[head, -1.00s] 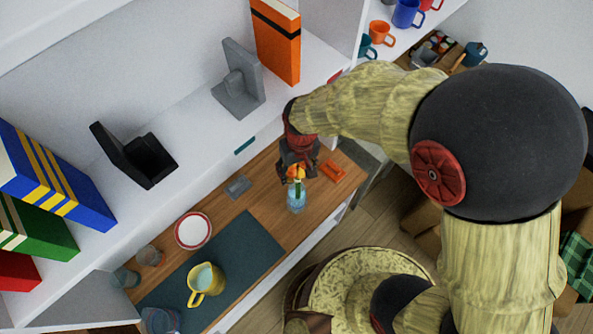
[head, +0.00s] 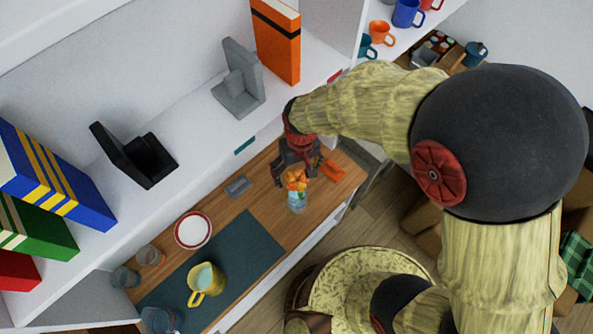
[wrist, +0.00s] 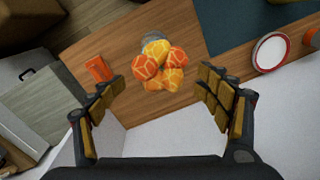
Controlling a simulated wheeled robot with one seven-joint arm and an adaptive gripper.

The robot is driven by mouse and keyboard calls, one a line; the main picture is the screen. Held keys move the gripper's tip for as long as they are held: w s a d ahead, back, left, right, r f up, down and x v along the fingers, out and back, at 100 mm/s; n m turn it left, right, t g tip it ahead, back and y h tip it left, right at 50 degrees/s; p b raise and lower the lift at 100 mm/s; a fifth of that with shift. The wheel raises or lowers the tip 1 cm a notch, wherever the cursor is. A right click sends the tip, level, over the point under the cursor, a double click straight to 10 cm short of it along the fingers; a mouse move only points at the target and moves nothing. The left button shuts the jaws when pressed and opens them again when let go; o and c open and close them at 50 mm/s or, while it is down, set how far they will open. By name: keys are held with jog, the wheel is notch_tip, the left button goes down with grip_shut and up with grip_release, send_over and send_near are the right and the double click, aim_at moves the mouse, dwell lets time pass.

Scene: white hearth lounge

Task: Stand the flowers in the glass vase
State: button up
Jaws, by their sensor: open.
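The orange and yellow flowers (head: 295,180) stand in the glass vase (head: 297,203) on the wooden desk, their heads above its rim. In the wrist view the flower heads (wrist: 161,65) bunch together and hide most of the vase, whose rim (wrist: 156,38) shows behind them. My gripper (head: 296,180) is open above and behind the flowers. In the wrist view its two fingers (wrist: 160,93) are spread wide on either side, with the flowers between and beyond them, and nothing is held.
An orange object (head: 333,170) lies on the desk right of the vase. A grey item (head: 238,186), a red-rimmed plate (head: 193,230), a yellow jug (head: 206,284) and cups stand to the left. A white shelf with books and a grey bookend (head: 240,80) runs behind.

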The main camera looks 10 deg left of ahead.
notch_tip(320, 180, up, 12)
jog(key=shift+w+d, duration=0.2)
jog(key=shift+d, duration=0.1)
dwell(1.0)
jog(key=s+d+m+t+b, duration=0.2)
jog(key=s+d+t+b, duration=0.1)
jog(key=d+b, duration=0.5)
jog(key=s+d+m+t+b, duration=0.2)
jog(key=d+b, duration=0.7)
jog(key=d, duration=0.5)
jog(key=s+m, duration=0.1)
jog(key=s, duration=0.1)
jog(key=shift+s+d+f+t+h, duration=0.15)
jog(key=shift+s+f+t+h, duration=0.15)
jog(key=shift+s+t, duration=0.1)
